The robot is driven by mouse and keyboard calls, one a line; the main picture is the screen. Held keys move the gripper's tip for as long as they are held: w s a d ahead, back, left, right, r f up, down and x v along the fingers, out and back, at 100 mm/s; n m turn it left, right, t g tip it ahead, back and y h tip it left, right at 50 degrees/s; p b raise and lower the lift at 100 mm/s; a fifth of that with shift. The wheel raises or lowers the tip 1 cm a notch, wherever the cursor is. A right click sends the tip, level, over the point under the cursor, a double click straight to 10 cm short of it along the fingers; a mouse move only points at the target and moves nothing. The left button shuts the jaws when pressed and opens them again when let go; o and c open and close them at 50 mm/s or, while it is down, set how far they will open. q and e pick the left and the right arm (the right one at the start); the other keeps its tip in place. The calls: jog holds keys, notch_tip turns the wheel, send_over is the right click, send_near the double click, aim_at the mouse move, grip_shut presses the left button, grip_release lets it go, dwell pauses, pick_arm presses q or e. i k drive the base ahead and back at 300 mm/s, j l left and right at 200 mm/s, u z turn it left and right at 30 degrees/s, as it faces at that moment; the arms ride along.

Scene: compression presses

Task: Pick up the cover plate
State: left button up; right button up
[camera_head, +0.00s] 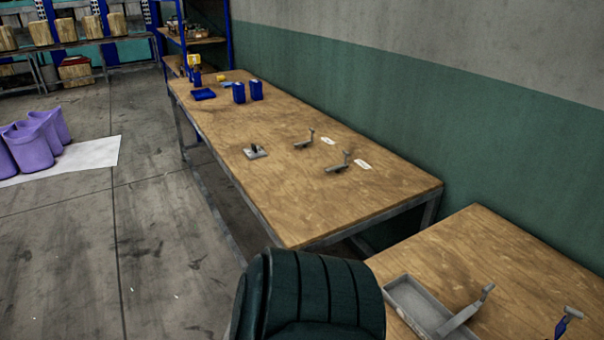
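Nothing in view can be told for sure as the cover plate. A small grey plate with a dark upright part (255,151) lies on the long wooden table (225,140), near its left edge. Two small white flat pieces lie further right, one (328,141) behind the other (362,164). Beside them stand two grey brackets with raised arms, the farther one (304,140) and the nearer one (339,164). Neither of my grippers is in view.
A dark green ribbed chair back (310,298) stands before the long table. Blue bins (239,92) stand at the far end.

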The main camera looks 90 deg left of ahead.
aim_at(254, 152)
jog(key=i, duration=0.5)
jog(key=u, duration=3.3)
